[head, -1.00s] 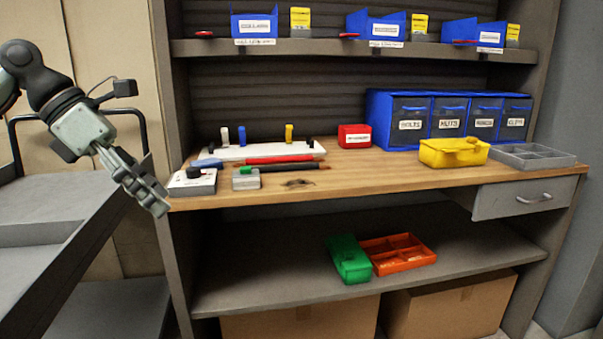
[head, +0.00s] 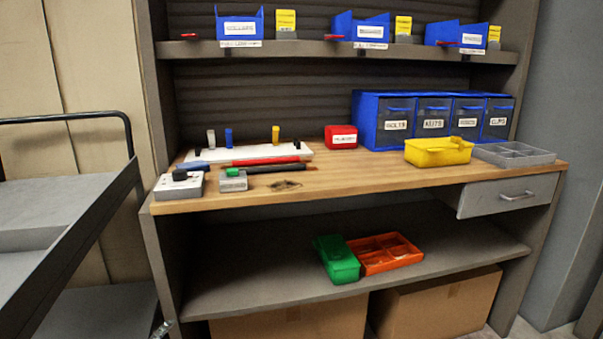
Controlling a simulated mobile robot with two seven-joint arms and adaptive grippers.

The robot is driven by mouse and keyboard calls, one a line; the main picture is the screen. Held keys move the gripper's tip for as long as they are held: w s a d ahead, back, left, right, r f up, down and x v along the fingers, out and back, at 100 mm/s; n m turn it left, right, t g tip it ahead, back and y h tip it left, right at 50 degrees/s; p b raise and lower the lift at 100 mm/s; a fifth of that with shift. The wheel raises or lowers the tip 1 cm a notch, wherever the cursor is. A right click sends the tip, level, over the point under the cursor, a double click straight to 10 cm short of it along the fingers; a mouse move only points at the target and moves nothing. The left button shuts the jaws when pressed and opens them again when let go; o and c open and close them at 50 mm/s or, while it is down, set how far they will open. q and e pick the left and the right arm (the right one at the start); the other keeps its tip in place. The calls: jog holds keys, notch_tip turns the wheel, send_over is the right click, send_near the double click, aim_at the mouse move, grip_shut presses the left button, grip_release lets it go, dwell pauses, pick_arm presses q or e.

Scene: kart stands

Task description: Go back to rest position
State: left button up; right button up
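Neither gripper shows clearly in the head view. Only a small grey metallic piece, perhaps a fingertip of my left gripper, shows at the bottom edge near the left end of the workbench. Whether it is open or shut cannot be seen. My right arm is out of view. The wooden workbench (head: 370,175) stands in front of me, and no gripper is over its top.
A grey cart (head: 60,215) stands close on the left. On the bench are a yellow box (head: 438,152), a grey tray (head: 514,154), a red box (head: 341,137) and blue drawers (head: 368,122). A green box (head: 337,260) and an orange tray (head: 386,254) lie on the lower shelf.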

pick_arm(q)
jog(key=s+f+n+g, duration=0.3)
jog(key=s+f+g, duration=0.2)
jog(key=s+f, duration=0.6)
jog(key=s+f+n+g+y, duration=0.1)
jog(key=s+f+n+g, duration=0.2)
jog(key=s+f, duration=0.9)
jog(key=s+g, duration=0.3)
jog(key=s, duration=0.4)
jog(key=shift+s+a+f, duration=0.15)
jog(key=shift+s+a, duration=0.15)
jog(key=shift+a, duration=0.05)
